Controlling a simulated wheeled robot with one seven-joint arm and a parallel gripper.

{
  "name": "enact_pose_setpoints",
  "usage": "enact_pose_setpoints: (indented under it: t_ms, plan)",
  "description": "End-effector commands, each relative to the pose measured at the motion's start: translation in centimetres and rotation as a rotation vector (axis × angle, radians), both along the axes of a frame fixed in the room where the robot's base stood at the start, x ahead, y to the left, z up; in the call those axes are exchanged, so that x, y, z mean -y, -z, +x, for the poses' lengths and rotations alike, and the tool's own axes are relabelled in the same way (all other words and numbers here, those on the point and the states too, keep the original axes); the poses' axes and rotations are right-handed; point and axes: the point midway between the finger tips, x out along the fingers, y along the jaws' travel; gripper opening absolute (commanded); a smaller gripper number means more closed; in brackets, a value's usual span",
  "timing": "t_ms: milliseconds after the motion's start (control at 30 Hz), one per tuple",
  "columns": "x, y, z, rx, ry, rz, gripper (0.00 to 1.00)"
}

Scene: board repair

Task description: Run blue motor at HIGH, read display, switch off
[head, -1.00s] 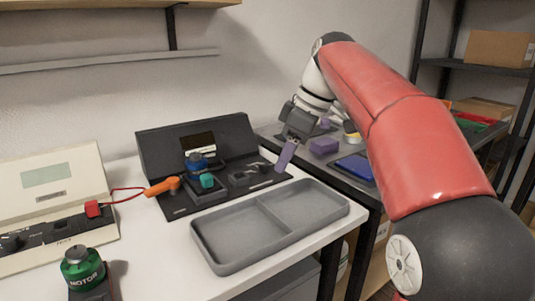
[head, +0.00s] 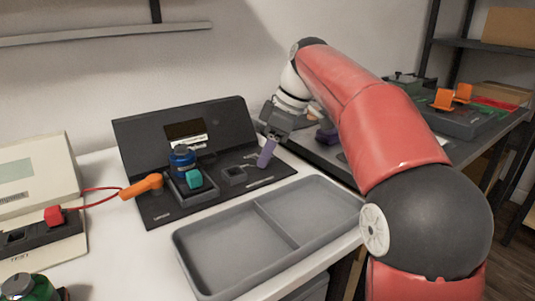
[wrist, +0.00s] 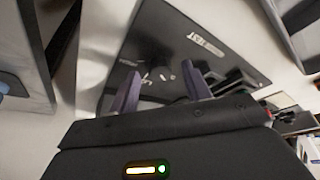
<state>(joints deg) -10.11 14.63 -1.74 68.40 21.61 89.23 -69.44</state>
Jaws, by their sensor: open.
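The blue motor (head: 182,158) stands upright in a socket on the black test console (head: 150,207), with a teal block (head: 193,179) just in front of it. The console's dark display (head: 185,129) is on its raised back panel; I cannot read any value. A small square control (head: 233,175) sits right of the motor; its setting is unreadable. My gripper (head: 266,152) hangs over the console's right part, with purple fingers pointing down. In the wrist view the two fingers (wrist: 162,88) are apart with nothing between them, over the dark console (wrist: 205,38).
An orange clamp-like piece (head: 140,187) is at the console's left edge, wired to a red plug (head: 54,215) on a cream tester (head: 45,165). A green motor (head: 25,288) is at lower left. An empty two-compartment grey tray (head: 205,284) lies in front.

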Motion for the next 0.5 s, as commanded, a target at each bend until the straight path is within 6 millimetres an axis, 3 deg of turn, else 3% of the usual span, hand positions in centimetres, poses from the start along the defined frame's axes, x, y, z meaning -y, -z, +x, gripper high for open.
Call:
enact_pose_setpoints:
  t_ms: [333, 500]
  plan:
    - [-0.18, 0.48, 0.03, 0.001, 0.0, 0.0, 0.48]
    - [-0.18, 0.46, 0.02, 0.001, 0.0, 0.0, 0.26]
